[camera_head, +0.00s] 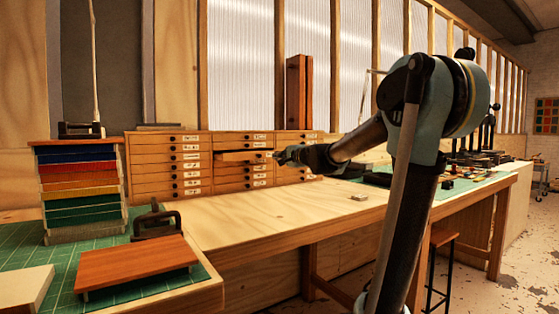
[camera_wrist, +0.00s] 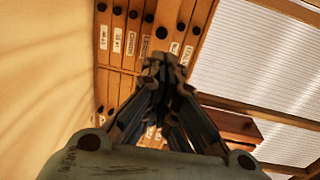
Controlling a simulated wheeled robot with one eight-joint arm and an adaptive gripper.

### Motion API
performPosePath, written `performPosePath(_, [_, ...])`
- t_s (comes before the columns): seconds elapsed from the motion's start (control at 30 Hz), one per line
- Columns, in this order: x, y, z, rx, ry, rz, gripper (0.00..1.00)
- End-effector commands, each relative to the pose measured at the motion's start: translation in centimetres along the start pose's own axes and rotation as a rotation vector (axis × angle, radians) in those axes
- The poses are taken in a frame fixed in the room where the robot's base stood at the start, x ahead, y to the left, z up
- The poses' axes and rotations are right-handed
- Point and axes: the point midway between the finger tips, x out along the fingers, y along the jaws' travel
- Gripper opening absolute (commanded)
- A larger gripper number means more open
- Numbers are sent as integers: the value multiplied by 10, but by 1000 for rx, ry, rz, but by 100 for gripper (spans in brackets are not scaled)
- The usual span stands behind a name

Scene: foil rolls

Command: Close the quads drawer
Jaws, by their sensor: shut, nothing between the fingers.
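A wooden drawer cabinet (camera_head: 168,168) with several labelled drawers and dark round knobs stands at the back of the bench. One drawer (camera_head: 238,155) in its middle column sticks out; the labels are too small to read, so I cannot tell by name that it is the quads drawer. My gripper (camera_head: 281,158) is shut and empty, its tips close to the right end of that drawer's front; I cannot tell whether they touch. In the wrist view, my gripper's fingers (camera_wrist: 165,72) are together, in front of the labelled drawer fronts (camera_wrist: 125,38), and hide part of the cabinet.
The wooden bench top (camera_head: 265,208) in front of the cabinet is mostly clear, with one small block (camera_head: 359,197) on it. A stack of coloured trays (camera_head: 80,190) and a brown board (camera_head: 137,262) are at the left. A stool (camera_head: 440,240) stands under the bench.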

Motion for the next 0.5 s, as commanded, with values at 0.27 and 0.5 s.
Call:
performPosePath(0.27, [39, 0, 1, -2, -2, 1, 0])
performPosePath(0.5, [73, 0, 2, -2, -3, 1, 0])
